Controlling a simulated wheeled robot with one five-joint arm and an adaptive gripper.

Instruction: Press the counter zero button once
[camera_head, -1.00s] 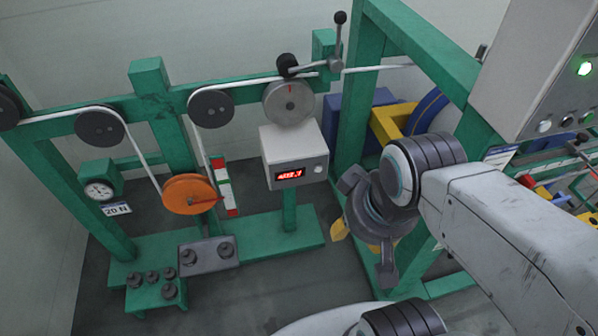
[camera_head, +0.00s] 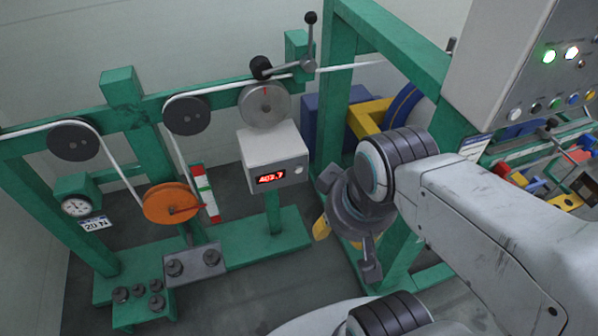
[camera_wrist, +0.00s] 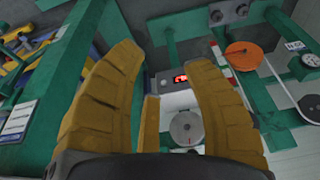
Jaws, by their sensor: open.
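The counter (camera_head: 272,160) is a white box with a lit red display (camera_head: 270,178) on its front, mounted on a green post below a grey measuring wheel (camera_head: 264,104). A small pale round button (camera_head: 299,170) sits just right of the display. In the wrist view the counter's display (camera_wrist: 181,78) appears upside down between my fingers. My gripper (camera_wrist: 168,75) is open with yellow ribbed fingers, with nothing seen between them. In the head view my wrist is right of the counter, apart from it, and mostly hides the fingers; a yellow tip (camera_head: 321,228) shows.
An orange pulley (camera_head: 171,203) and a red-white scale (camera_head: 205,193) stand left of the counter. A lever with a black knob (camera_head: 310,18) rises above it. A green frame (camera_head: 336,90) and a control box (camera_head: 500,60) with lit lamps are at right.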

